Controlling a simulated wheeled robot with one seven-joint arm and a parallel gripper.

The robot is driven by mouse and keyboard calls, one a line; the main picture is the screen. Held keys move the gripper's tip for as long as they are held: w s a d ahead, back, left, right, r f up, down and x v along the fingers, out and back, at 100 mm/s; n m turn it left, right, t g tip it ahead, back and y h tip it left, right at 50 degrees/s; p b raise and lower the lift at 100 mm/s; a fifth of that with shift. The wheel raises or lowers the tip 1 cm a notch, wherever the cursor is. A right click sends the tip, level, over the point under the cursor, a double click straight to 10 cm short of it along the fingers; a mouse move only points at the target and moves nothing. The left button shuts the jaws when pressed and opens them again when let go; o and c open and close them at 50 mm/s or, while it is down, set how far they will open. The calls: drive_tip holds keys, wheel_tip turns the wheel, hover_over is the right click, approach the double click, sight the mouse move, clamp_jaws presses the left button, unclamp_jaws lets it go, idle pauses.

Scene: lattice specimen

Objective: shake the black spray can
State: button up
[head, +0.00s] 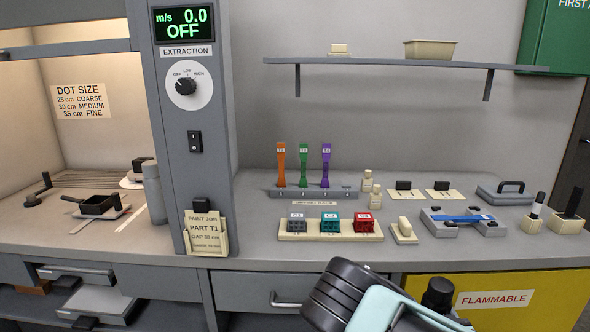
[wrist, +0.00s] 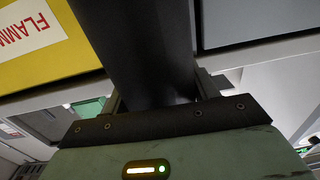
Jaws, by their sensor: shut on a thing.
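The black spray can (wrist: 145,45) shows in the wrist view as a dark, plain cylinder running up out of the frame. My gripper (wrist: 160,92) is shut on it, with a finger on each side of its body. The can's ends are not visible in the wrist view. In the head view my arm is at the bottom edge, in front of the bench drawers. A short black cylindrical part beside it may be the can's top, but I cannot tell. My gripper's fingers are hidden there.
A yellow flammable cabinet (head: 540,299) is close behind my arm. The grey bench (head: 260,238) holds a rack of coloured pieces (head: 315,192), a tray of labelled blocks (head: 330,237) and a blue-strip fixture (head: 463,220). A shelf (head: 380,64) hangs above. The extraction booth is at left.

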sight(437, 286)
wheel_tip(437, 286, up, 7)
drive_tip(key=shift+f, duration=0.1)
wheel_tip(437, 286, down, 7)
drive_tip(key=shift+f, duration=0.15)
